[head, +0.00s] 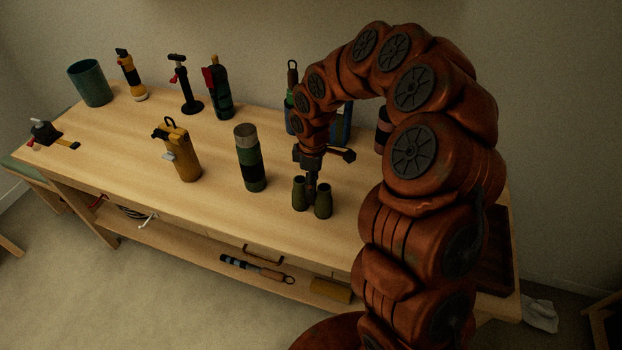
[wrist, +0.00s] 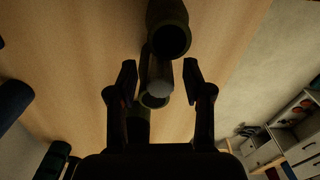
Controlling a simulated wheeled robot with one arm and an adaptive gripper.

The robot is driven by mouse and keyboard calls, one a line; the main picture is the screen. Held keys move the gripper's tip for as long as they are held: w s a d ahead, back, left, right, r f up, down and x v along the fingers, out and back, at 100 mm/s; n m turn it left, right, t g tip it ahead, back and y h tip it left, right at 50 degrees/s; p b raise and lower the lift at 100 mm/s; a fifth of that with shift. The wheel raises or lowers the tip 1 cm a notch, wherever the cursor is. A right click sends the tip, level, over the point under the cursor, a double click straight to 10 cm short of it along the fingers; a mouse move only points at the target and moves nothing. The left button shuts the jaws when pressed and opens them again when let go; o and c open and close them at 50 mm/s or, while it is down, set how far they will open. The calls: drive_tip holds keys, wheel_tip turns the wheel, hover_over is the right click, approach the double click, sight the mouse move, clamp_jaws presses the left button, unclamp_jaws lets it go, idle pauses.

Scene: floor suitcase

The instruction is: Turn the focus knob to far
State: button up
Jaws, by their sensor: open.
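Olive-green binoculars (head: 323,202) stand on the wooden workbench (head: 215,180), near its front edge. In the wrist view one barrel (wrist: 170,32) shows at the top and a darker part shows below. A grey rounded knob end (wrist: 158,89) lies between them, apparently the focus knob. My gripper (head: 312,172) points down over the binoculars. In the wrist view my gripper (wrist: 161,82) is open, with one finger on each side of the knob and gaps visible. Any knob markings and its setting are too dark to read.
A green and black flask (head: 250,160) stands left of the binoculars, with a yellow canister (head: 184,160) beyond. A teal cup (head: 90,84), a black stand (head: 188,95) and a dark bottle (head: 220,92) stand along the back. Bare bench lies in front of the flask.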

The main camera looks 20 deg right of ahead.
drive_tip(key=shift+c, duration=0.3)
clamp_jaws()
drive_tip(key=shift+a, duration=0.15)
drive_tip(key=shift+f, duration=0.1)
